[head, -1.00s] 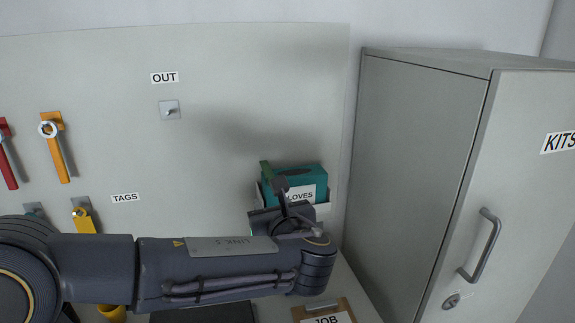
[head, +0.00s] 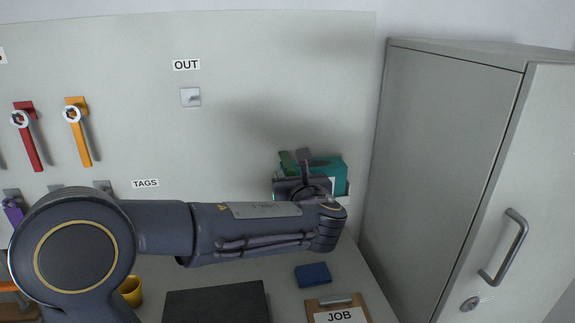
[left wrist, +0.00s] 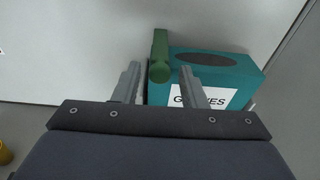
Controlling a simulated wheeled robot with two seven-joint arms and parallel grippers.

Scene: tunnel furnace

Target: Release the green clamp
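The green clamp (left wrist: 160,55) shows in the left wrist view as a green bar with a rounded near end, in front of the teal glove box. In the head view only a small green part of it (head: 286,160) shows, beside my fingers. My left gripper (left wrist: 159,72) is open. Its two grey fingers stand on either side of the clamp's near end, with a visible gap on each side. What supports the clamp is hidden. In the head view my left gripper (head: 303,158) is in front of the glove box. My right gripper is not in view.
The teal glove box (head: 328,170) is close behind my left gripper. A grey KITS cabinet (head: 450,150) stands at the right. Red (head: 30,140) and orange (head: 79,135) wrench-like pieces hang on the wall. The OUT hook (head: 190,97) is bare. A blue block (head: 313,275) and clipboard (head: 340,301) lie below.

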